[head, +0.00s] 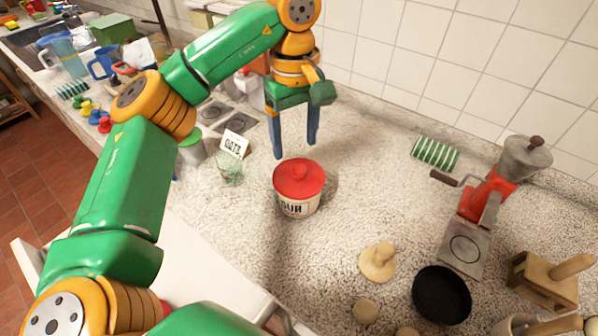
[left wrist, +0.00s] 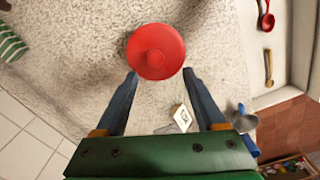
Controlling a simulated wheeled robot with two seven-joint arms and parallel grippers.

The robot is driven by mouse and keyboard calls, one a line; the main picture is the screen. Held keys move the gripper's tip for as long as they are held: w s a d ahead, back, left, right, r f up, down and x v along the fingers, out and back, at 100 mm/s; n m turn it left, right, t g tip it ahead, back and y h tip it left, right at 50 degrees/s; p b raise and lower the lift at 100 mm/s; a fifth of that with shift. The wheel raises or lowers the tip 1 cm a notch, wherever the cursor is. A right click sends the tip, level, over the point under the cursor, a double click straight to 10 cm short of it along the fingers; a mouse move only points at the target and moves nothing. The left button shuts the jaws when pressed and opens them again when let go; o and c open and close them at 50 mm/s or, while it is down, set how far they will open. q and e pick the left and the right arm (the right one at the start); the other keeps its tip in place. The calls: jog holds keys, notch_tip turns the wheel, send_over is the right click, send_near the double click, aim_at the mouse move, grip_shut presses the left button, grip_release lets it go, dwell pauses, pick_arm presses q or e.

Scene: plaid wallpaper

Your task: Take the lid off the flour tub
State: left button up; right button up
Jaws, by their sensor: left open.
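The flour tub (head: 298,205) is a white tub with dark lettering, standing upright on the speckled counter. Its red lid (head: 299,178) with a round knob sits on top of it. The lid also shows in the left wrist view (left wrist: 156,52), where it hides the tub below. My left gripper (head: 295,152) is open and empty, with its blue fingers pointing down above and behind the tub. In the left wrist view, the lid lies just beyond the fingertips, roughly centred between them. My right gripper is not in view.
A card reading "OATS" (head: 235,143) and a small glass (head: 229,168) stand left of the tub. The counter directly right of the tub is clear.

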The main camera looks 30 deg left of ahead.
aim_at(299, 169)
pick_arm(q)
jog(key=f, duration=0.4)
jog(key=f+p, duration=0.1)
jog(key=f, duration=0.1)
jog(key=shift+w+d+f, duration=0.1)
jog(key=shift+w+f, duration=0.3)
jog(key=shift+s+d, duration=0.1)
jog(key=shift+s, duration=0.05)
jog(key=shift+c, duration=1.2)
grip_shut()
